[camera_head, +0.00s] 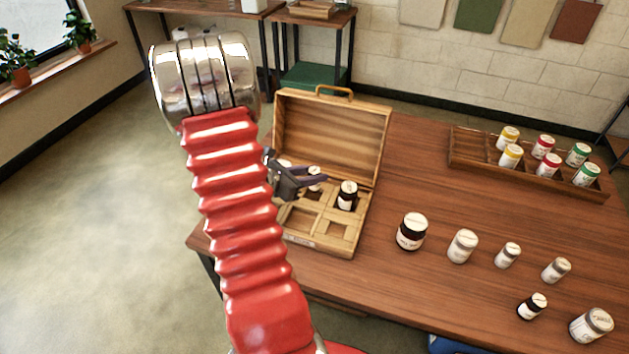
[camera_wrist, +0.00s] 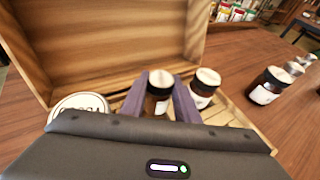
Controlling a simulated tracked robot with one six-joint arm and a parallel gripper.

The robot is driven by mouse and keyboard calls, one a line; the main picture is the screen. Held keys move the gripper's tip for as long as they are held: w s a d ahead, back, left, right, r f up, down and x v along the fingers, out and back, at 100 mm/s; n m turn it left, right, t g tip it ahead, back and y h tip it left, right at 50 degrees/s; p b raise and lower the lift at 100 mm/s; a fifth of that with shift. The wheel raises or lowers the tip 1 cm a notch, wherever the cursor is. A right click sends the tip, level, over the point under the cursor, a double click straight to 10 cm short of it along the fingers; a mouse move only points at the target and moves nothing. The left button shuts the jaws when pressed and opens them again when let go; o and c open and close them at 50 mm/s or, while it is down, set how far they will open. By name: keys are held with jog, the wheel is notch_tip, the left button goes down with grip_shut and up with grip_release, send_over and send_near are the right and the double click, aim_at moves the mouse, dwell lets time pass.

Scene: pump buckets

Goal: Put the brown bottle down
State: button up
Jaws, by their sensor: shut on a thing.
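My gripper (camera_head: 312,180) is shut on a brown bottle (camera_head: 315,171) with a pale lid, over the open wooden case (camera_head: 325,243). In the wrist view my gripper (camera_wrist: 160,98) has one finger on each side of the brown bottle (camera_wrist: 158,79), which looks roughly upright. I cannot tell whether its base touches the case floor. A second dark bottle with a white lid (camera_head: 347,196) stands in the case just right of it; it also shows in the wrist view (camera_wrist: 203,88). A pale-lidded container (camera_wrist: 80,106) sits on the left, partly hidden by my gripper.
The raised case lid (camera_head: 332,135) stands behind my gripper. A brown jar (camera_head: 411,232), a white jar (camera_head: 462,246) and several smaller containers stand on the table to the right. A wooden rack (camera_head: 475,158) with colored-lid jars is at the back right. Front compartments of the case look empty.

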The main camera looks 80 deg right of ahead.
jog(key=shift+f, duration=1.85)
jog(key=o, duration=1.1)
jog(key=v, duration=1.2)
jog(key=shift+a+r, duration=0.1)
